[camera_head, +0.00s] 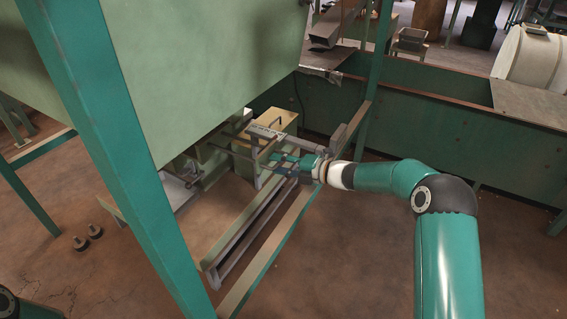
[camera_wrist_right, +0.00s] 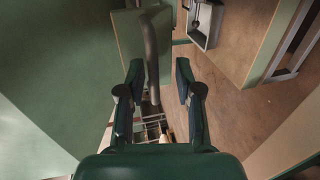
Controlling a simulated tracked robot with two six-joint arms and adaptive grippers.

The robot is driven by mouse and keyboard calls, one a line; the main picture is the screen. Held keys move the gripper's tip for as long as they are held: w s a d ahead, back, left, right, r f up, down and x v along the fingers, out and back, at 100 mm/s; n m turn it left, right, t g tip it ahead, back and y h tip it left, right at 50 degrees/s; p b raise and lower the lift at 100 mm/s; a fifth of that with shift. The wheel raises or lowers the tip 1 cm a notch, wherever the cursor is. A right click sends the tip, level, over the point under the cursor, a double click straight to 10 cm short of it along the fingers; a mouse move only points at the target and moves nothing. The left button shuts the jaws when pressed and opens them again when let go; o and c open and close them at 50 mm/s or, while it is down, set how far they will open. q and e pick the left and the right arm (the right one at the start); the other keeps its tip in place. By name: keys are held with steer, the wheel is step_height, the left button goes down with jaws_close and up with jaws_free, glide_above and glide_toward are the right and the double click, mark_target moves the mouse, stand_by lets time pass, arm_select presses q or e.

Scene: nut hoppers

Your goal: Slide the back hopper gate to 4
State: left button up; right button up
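The pale green hopper (camera_head: 215,60) fills the upper left of the head view. Under it is the gate mechanism, with a grey upright handle bar (camera_head: 256,165) and a small marked plate (camera_head: 264,132); its numbers are too small to read. My right gripper (camera_head: 276,163) reaches in from the right at the bar. In the right wrist view its two fingers (camera_wrist_right: 157,75) are apart, with a grey bent bar (camera_wrist_right: 152,55) between them and gaps on both sides. Whether the fingers touch it is not clear. My left gripper is not in view.
A green frame post (camera_head: 130,170) stands in front of the mechanism at left. A grey rail (camera_head: 245,235) runs below my right gripper. A long green trough wall (camera_head: 430,125) lies behind. Two small dark knobs (camera_head: 88,237) are on the floor at left.

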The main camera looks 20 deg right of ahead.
steer(key=shift+r, duration=0.15)
steer(key=v, duration=1.2)
steer(key=shift+f, duration=0.25)
